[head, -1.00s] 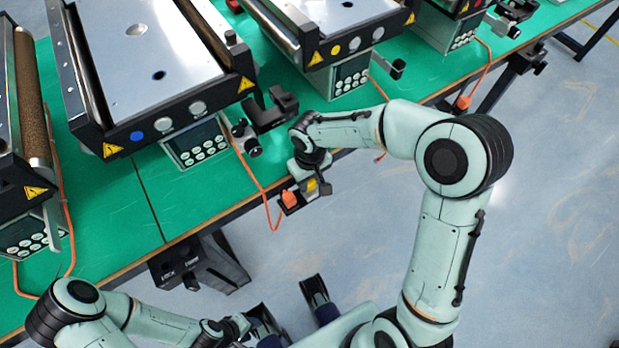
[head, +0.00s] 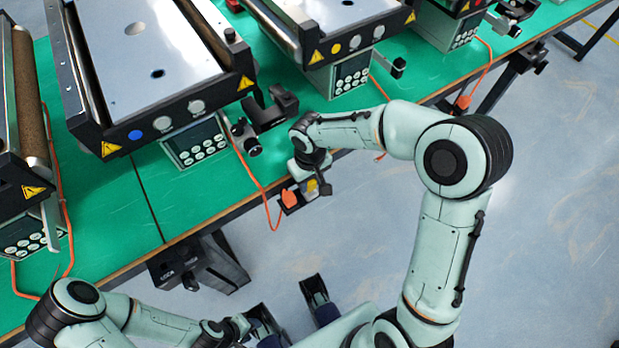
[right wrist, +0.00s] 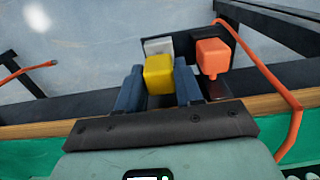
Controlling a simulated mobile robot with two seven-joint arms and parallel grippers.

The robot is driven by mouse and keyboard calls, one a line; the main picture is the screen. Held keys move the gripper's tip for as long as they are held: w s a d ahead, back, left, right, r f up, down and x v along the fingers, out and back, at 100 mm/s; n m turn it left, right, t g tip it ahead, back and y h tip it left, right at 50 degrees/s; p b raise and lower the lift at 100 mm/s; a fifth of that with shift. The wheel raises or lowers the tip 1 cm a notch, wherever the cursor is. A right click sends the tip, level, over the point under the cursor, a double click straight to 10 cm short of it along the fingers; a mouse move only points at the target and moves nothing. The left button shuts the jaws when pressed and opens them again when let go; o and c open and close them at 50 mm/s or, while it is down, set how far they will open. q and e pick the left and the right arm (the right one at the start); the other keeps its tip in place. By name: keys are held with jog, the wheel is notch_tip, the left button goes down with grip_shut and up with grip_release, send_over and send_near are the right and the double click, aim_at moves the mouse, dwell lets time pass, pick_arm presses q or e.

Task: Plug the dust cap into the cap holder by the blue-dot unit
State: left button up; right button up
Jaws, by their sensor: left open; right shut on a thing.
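My right gripper (right wrist: 160,88) is shut on the yellow dust cap (right wrist: 158,74). In the right wrist view the cap sits in front of a pale grey block (right wrist: 158,46), beside the orange plug (right wrist: 212,57). A dark holder (right wrist: 222,36) shows behind the plug. Whether the cap touches the pale block is hidden. In the head view the right gripper (head: 311,176) is at the table's front edge, the cap (head: 312,185) partly covered. The blue-dot unit (head: 120,133) stands to its upper left. My left gripper (head: 258,326) is open at the bottom, away from the table.
An orange cable (head: 243,160) runs from the blue-dot unit to the plug at the edge. A black clamp-like fixture (head: 268,112) stands on the green table (head: 110,215) close to my right wrist. More conveyor units stand on both sides. Open floor (head: 530,200) lies to the right.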

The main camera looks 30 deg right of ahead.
pick_arm(q)
jog(key=shift+s+f+b, duration=0.1)
jog(key=shift+f+b, duration=0.7)
jog(key=shift+f, duration=0.1)
pick_arm(e)
jog(key=shift+f, duration=1.1)
jog(key=o, duration=1.1)
jog(key=shift+r, duration=0.85)
pick_arm(q)
notch_tip(320, 180, up, 3)
jog(key=p, duration=0.2)
jog(key=shift+f+p, duration=0.15)
jog(key=shift+p, duration=0.2)
pick_arm(e)
notch_tip(320, 180, up, 12)
jog(key=shift+f, duration=0.1)
